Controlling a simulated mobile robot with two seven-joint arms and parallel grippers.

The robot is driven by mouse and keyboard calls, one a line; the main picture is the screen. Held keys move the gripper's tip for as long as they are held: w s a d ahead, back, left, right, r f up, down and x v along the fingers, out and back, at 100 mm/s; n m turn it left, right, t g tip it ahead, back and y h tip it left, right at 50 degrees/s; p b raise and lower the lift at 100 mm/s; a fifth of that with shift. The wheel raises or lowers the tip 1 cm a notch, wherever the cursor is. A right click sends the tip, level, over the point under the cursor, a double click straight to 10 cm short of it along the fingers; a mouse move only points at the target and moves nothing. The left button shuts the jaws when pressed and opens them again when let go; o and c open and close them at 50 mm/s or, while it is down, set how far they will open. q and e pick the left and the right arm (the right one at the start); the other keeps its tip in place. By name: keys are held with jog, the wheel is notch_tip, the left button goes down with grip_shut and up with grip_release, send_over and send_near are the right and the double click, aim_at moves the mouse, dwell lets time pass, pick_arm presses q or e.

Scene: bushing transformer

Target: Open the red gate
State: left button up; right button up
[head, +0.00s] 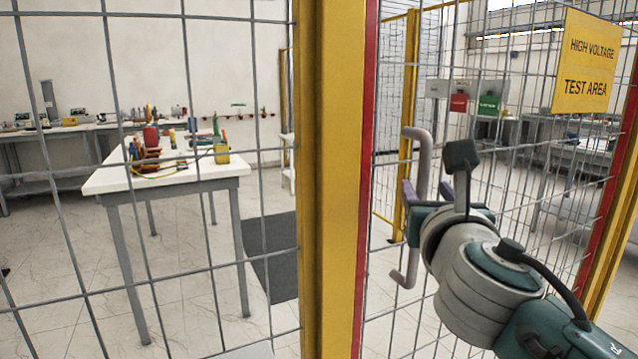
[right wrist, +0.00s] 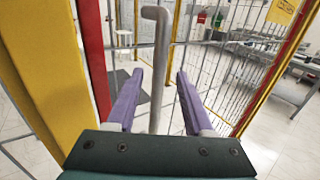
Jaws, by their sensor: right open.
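The red gate (head: 365,190) has red upright edges and a wire mesh panel. Its left red edge stands right beside the yellow post, and the gate looks closed. A grey bent bar handle (head: 421,160) stands upright on the gate near that edge. My right gripper (head: 426,193) is at the handle with purple fingers apart. In the right wrist view the handle (right wrist: 157,60) runs between the two open fingers (right wrist: 159,76), with a gap on each side. My left gripper is not in view.
A thick yellow post (head: 325,180) stands left of the gate, with fixed mesh further left. A yellow sign (head: 588,62) reading "High voltage test area" hangs on the gate mesh. Behind the fence are a white table (head: 205,177) with tools and a dark mat (head: 275,258).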

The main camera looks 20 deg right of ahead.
aim_at(424, 185)
jog(key=x, duration=0.4)
grip_shut()
dwell(0.4)
dwell(1.0)
